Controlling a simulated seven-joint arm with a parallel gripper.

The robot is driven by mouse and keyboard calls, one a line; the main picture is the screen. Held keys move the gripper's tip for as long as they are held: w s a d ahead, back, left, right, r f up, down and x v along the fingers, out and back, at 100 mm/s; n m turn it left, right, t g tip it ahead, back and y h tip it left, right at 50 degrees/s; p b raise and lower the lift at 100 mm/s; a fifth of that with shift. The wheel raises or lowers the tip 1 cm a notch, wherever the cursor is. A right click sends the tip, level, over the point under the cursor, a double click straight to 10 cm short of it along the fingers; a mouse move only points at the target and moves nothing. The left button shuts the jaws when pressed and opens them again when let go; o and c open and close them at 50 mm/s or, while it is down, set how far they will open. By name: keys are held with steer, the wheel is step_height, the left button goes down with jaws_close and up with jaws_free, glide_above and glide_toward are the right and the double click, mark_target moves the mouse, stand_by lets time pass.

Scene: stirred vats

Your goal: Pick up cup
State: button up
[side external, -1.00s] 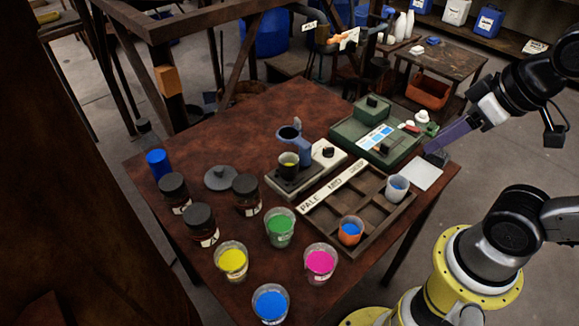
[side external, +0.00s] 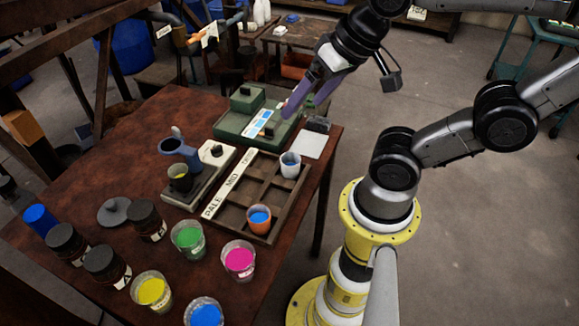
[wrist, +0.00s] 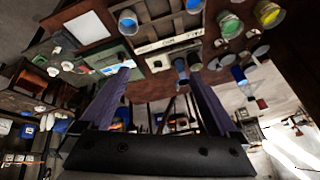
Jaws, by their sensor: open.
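Several cups stand on the brown table. In the side view a white cup with blue liquid (side external: 290,165) and an orange cup with blue liquid (side external: 259,220) are in compartments of the wooden tray (side external: 212,205). Clear cups of green (side external: 188,238), magenta (side external: 238,258), yellow (side external: 151,291) and blue (side external: 204,313) stand in front. My gripper (side external: 292,107) is raised near the green box, apart from the cups. In the wrist view its purple fingers (wrist: 160,75) are spread and empty.
The green box (side external: 228,123) and a white pad (side external: 312,145) lie behind the tray. Dark lidded jars (side external: 146,220) and a blue cylinder (side external: 40,220) stand at the left. The table's back left is clear.

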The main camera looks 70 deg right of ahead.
steer(key=w+d+f+m+g, duration=0.25)
steer(key=w+m, duration=0.25)
steer(key=m, duration=0.3)
steer(key=m+g, duration=0.3)
steer(key=m, duration=0.2)
glide_above(291, 159)
steer(key=a, duration=0.2)
step_height(291, 159, down, 8)
steer(key=f, duration=1.3)
steer(key=shift+s+f, duration=0.2)
steer(key=shift+s, duration=0.15)
steer(key=c, duration=1.4)
steer(key=shift+c, duration=0.2)
steer(key=shift+r, duration=0.15)
